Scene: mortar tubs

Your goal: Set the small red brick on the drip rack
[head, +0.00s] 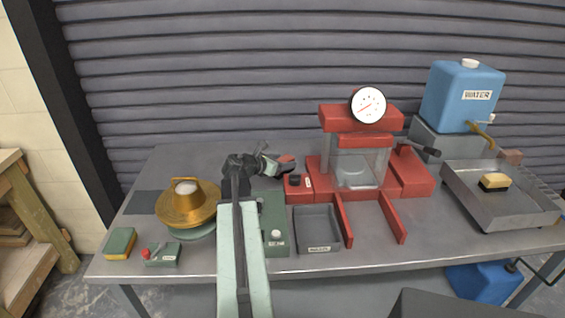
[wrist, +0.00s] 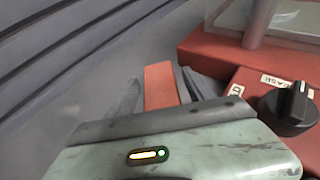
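The small red brick (wrist: 161,86) is between the two dark fingers of my gripper (wrist: 162,80) in the wrist view. The fingertips lean in against its two sides, so the gripper looks shut on it. In the head view the brick (head: 286,159) shows at the end of my gripper (head: 284,165), just left of the red press and at the back of the bench. My arm hides part of the bench there. I cannot tell for sure which thing is the drip rack.
The red press (head: 362,142) with a round gauge stands right of my gripper. A black knob (wrist: 288,108) is close by. A grey tray (head: 318,228), a green case (head: 273,215), a brass pot (head: 187,207) and a metal tub (head: 505,210) with a sponge are on the bench.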

